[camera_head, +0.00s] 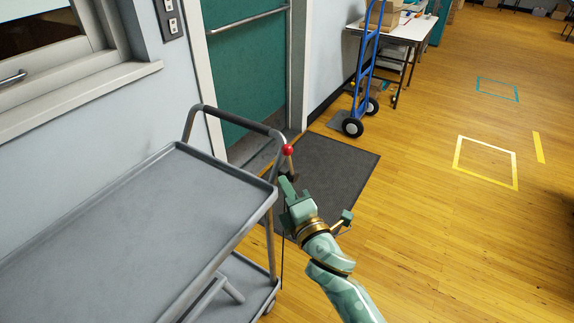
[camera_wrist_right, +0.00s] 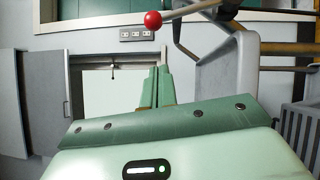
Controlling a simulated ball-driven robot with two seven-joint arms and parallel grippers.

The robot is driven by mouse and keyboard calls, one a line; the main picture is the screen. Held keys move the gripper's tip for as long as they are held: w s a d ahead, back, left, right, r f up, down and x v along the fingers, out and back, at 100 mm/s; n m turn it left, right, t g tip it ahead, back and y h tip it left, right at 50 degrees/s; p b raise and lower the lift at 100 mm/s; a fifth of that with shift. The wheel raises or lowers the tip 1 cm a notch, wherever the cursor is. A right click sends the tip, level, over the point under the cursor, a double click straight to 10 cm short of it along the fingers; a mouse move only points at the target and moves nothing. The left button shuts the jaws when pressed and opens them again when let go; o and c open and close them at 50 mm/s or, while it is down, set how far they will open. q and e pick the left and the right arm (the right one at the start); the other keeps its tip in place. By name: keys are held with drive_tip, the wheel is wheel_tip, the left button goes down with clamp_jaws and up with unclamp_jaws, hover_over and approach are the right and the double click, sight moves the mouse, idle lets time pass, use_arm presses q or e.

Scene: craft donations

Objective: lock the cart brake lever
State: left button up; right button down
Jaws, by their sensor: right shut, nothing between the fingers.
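The grey cart (camera_head: 140,205) stands at the left with its dark push handle (camera_head: 236,119) toward the green door. The brake lever's red ball knob (camera_head: 288,150) sits at the right end of the handle, on a short pale rod. In the right wrist view the red knob (camera_wrist_right: 153,20) is at the top, its rod running to the right toward the grey cart frame. My right gripper (camera_head: 286,186) is just below the knob, beside the cart's corner, apart from the knob. Its fingers (camera_wrist_right: 156,86) are shut and empty. My left gripper is not in view.
A dark mat (camera_head: 335,165) lies before the green door (camera_head: 245,60). A blue hand truck (camera_head: 366,75) stands by a white table (camera_head: 405,28) farther back. A wall and window ledge (camera_head: 80,100) border the cart. Wooden floor (camera_head: 440,230) is open at the right.

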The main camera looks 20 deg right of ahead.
sight(289, 164)
drive_tip(key=w+d+r, duration=0.1)
drive_tip(key=w+d, duration=0.1)
drive_tip(key=w, duration=0.4)
drive_tip(key=shift+d, duration=0.15)
